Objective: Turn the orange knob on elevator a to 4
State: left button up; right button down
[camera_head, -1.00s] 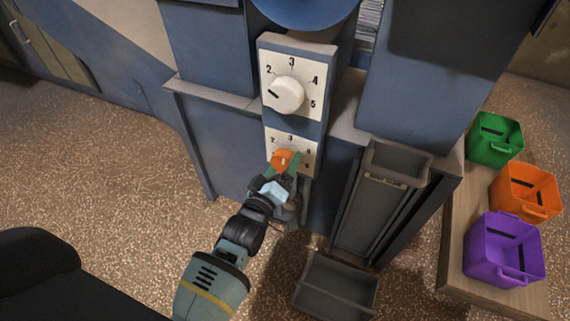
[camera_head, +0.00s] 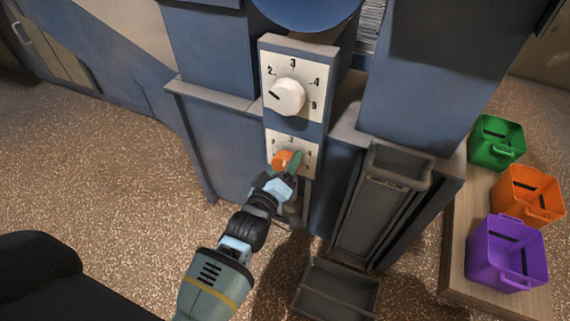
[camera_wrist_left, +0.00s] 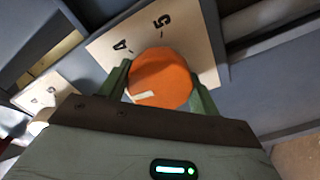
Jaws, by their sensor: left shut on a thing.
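The orange knob (camera_head: 281,158) sits on the lower white dial plate (camera_head: 310,150) of the blue elevator, partly hidden by my gripper in the head view. My left gripper (camera_head: 285,163) is shut on the orange knob, with its green fingers on either side. In the left wrist view the orange knob (camera_wrist_left: 160,78) lies between the fingers of my left gripper (camera_wrist_left: 160,85). A pale pointer mark shows on the knob's lower left there. The numbers 4 and 5 show on the plate (camera_wrist_left: 205,45) beyond it. My right gripper is not in view.
Above is a second plate with a white knob (camera_head: 288,96) and numbers. A grey chute (camera_head: 399,165) and a grey bin (camera_head: 337,290) stand to the right. Green (camera_head: 496,142), orange (camera_head: 527,195) and purple (camera_head: 506,253) buckets stand on a wooden table (camera_head: 455,235).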

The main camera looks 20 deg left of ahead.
pick_arm(q)
jog(key=shift+m+p, duration=0.35)
jog(key=shift+m, duration=0.25)
jog(key=m+p, duration=0.1)
jog(key=m, duration=0.2)
jog(key=m+p, duration=0.1)
jog(key=m, duration=0.3)
jog(key=shift+m+p, duration=0.35)
jog(key=shift+m, duration=0.95)
